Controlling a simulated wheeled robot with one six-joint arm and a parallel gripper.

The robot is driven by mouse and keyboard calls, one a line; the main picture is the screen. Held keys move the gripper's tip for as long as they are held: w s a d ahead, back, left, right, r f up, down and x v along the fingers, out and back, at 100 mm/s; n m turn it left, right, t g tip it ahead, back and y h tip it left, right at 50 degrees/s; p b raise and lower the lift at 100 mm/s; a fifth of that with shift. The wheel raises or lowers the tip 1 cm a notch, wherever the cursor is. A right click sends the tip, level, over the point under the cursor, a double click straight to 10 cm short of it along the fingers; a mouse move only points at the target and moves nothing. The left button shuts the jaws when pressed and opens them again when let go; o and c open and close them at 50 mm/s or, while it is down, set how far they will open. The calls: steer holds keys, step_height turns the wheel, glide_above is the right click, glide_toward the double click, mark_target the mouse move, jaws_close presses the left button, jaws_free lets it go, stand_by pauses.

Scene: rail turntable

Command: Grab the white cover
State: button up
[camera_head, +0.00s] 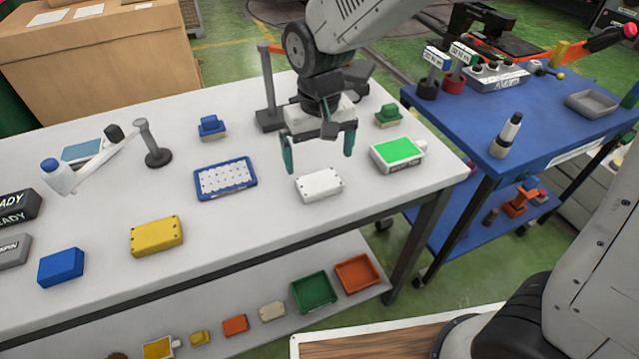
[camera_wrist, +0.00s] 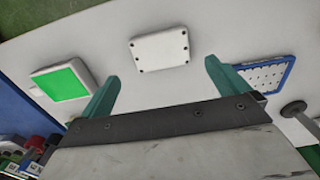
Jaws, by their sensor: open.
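The white cover (camera_head: 319,185) is a small flat block with dark screw dots at its corners. It lies on the white table (camera_head: 250,240) near the front edge. My gripper (camera_head: 318,163) is open and empty, above the table and just behind the cover in the head view. In the wrist view the cover (camera_wrist: 159,49) lies beyond the two green fingertips (camera_wrist: 163,78), roughly centred between them and apart from them.
A green-topped white box (camera_head: 398,152) stands right of the cover, and a blue-framed white tray (camera_head: 225,176) left. A yellow block (camera_head: 157,236) lies further left. A dark post (camera_head: 270,90) stands behind my gripper. A blue cart (camera_head: 530,120) is at the right.

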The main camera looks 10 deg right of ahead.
mark_target(319, 181)
steer(key=f, duration=0.6)
steer(key=shift+s, duration=0.2)
steer(key=c, duration=1.1)
